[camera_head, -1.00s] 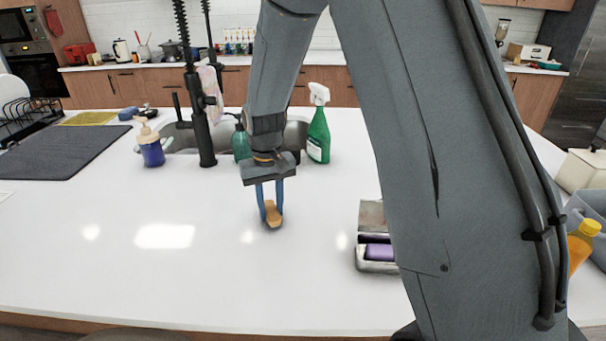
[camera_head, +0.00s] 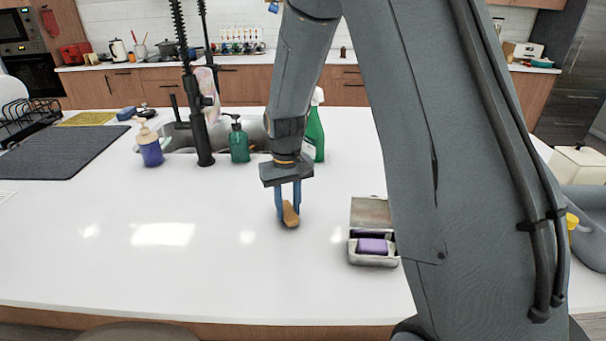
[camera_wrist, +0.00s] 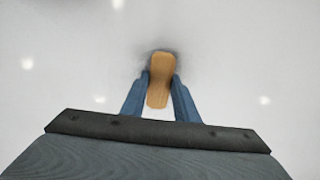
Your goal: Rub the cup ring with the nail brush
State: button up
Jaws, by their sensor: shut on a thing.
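The nail brush (camera_head: 291,216) has a tan wooden back, and its bristles are hidden underneath. My gripper (camera_head: 288,205) is shut on the brush with its two blue fingers, low over the white island counter; I cannot tell whether the bristles touch it. In the wrist view the brush (camera_wrist: 160,82) lies lengthwise between the fingertips (camera_wrist: 161,85). A faint dark smudge shows on the counter around the brush's far end; I cannot tell whether it is the cup ring or a shadow. No clear ring shows in the head view.
An open metal box (camera_head: 372,260) with a purple block stands right of the brush. Behind are a green pump bottle (camera_head: 239,143), a green spray bottle (camera_head: 315,135), the black faucet (camera_head: 199,120) and a blue soap bottle (camera_head: 149,147). The counter's front left is clear.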

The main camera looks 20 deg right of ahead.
jog(key=shift+s+d, duration=0.3)
jog(key=shift+d, duration=0.45)
jog(key=shift+s+d, duration=0.25)
jog(key=shift+d, duration=0.5)
jog(key=shift+s+d+r+p, duration=0.1)
jog(key=shift+r+p, duration=0.15)
jog(key=shift+p, duration=0.35)
notch_tip(320, 180, up, 2)
jog(key=shift+r+p, duration=0.2)
jog(key=shift+p, duration=0.1)
jog(key=shift+r+p, duration=0.25)
jog(key=shift+p, duration=0.05)
notch_tip(320, 180, up, 5)
jog(key=p, duration=0.3)
jog(key=shift+f, duration=0.1)
